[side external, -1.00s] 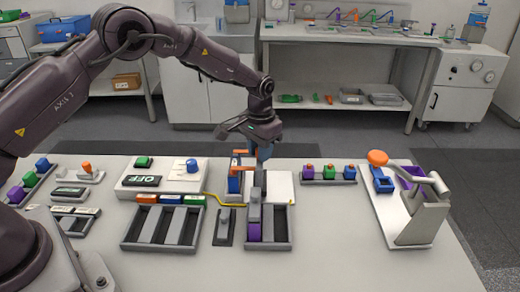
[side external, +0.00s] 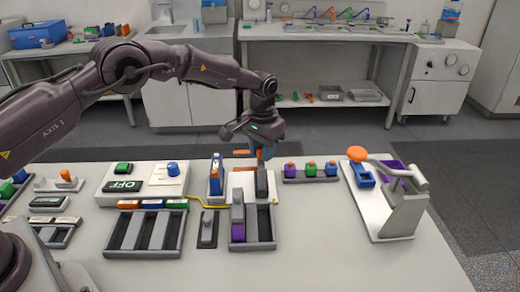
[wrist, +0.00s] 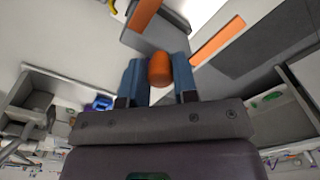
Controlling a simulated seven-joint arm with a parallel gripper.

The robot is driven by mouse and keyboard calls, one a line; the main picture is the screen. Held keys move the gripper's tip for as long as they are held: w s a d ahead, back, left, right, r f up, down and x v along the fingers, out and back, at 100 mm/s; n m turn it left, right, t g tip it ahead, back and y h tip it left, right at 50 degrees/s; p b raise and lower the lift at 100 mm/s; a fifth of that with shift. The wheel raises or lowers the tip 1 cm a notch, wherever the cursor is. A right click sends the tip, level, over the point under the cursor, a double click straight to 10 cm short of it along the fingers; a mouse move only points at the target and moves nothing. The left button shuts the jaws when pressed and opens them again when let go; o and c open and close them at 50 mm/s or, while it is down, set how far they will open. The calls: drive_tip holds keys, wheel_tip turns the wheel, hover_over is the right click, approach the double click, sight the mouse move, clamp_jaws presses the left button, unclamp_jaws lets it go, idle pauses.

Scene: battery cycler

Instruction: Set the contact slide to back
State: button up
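The contact slide is a dark upright block (side external: 262,182) on a white plate (side external: 244,184) in the middle of the bench. In the side external view my gripper (side external: 262,156) points down at the block's far side, with a bit of orange at its tips. In the wrist view an orange knob (wrist: 159,69) sits between my two blue fingers, which look closed against it; the knob's lower part is hidden. A blue upright piece with an orange top (side external: 216,176) stands left of the slide, with a clear gap between them.
A dark tray (side external: 265,242) with a grey-and-purple block stands in front. A white OFF box (side external: 143,182) is at left. Open bench lies at front right.

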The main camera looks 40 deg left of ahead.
drive_tip(key=o, duration=0.3)
drive_tip(key=shift+d, duration=0.1)
drive_tip(key=shift+o, duration=0.2)
drive_tip(key=shift+r, duration=0.15)
wheel_tip(320, 180, up, 13)
drive_tip(key=s+a+r+t, duration=0.1)
drive_tip(key=s+r+t, duration=0.1)
drive_tip(key=s, duration=1)
drive_tip(key=s+a+r+t, duration=0.1)
drive_tip(key=s+r, duration=0.4)
drive_tip(key=s, duration=0.7)
drive_tip(key=s+a+r+t, duration=0.2)
drive_tip(key=s+r, duration=0.2)
drive_tip(key=s, duration=0.8)
drive_tip(key=shift+s+a+r+t, duration=0.25)
drive_tip(key=shift+s+a+t, duration=0.05)
